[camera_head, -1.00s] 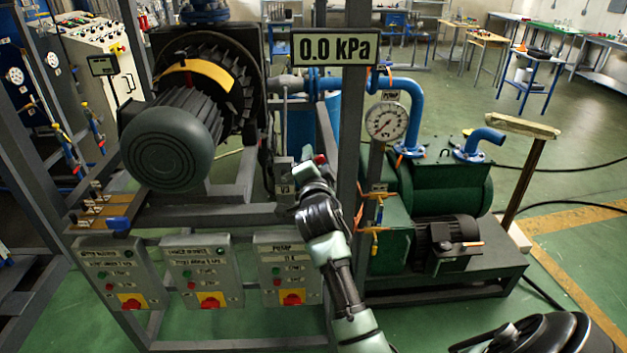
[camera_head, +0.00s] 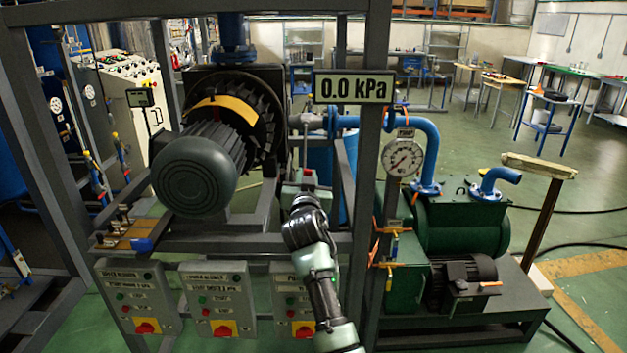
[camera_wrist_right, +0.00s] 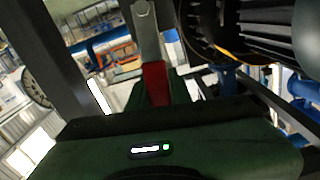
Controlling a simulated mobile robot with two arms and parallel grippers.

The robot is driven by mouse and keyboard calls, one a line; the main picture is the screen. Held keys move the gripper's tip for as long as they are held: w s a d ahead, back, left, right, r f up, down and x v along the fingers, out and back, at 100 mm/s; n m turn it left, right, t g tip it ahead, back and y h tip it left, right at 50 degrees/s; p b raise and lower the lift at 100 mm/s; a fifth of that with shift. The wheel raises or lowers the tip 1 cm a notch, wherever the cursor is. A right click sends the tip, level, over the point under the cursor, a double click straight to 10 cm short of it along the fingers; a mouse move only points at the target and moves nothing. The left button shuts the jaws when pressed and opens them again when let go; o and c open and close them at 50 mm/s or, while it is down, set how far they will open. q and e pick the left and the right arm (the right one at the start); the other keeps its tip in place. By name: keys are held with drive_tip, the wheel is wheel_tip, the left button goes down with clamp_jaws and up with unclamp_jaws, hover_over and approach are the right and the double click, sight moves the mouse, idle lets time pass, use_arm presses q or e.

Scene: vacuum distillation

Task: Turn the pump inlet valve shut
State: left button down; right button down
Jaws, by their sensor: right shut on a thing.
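The pump inlet valve has a grey lever (camera_wrist_right: 146,35) with a red grip (camera_wrist_right: 155,82) in the right wrist view. In the head view a small red part of it (camera_head: 308,172) shows just above my right gripper (camera_head: 304,198), below the pipe left of the frame post. My right gripper is shut on the red grip; its fingertips are mostly hidden in both views. A pressure gauge (camera_head: 403,158) is on the pump side, and a display (camera_head: 353,88) reads 0.0 kPa. My left gripper is not in view.
A grey frame post (camera_head: 368,170) stands close to the right of my right arm. A motor (camera_head: 195,175) is to the left, switch boxes (camera_head: 217,301) are below left, and the green pump (camera_head: 462,225) is to the right. Open floor lies beyond.

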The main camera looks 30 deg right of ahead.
drive_tip(key=shift+w+a+r+n, duration=0.3)
drive_tip(key=shift+a+n, duration=0.2)
drive_tip(key=shift+n, duration=0.4)
drive_tip(key=c, duration=1.3)
unclamp_jaws()
drive_tip(key=shift+w+f, duration=0.15)
drive_tip(key=shift+f, duration=0.05)
drive_tip(key=b+v, duration=0.2)
drive_tip(key=v, duration=0.6)
drive_tip(key=shift+b, duration=0.3)
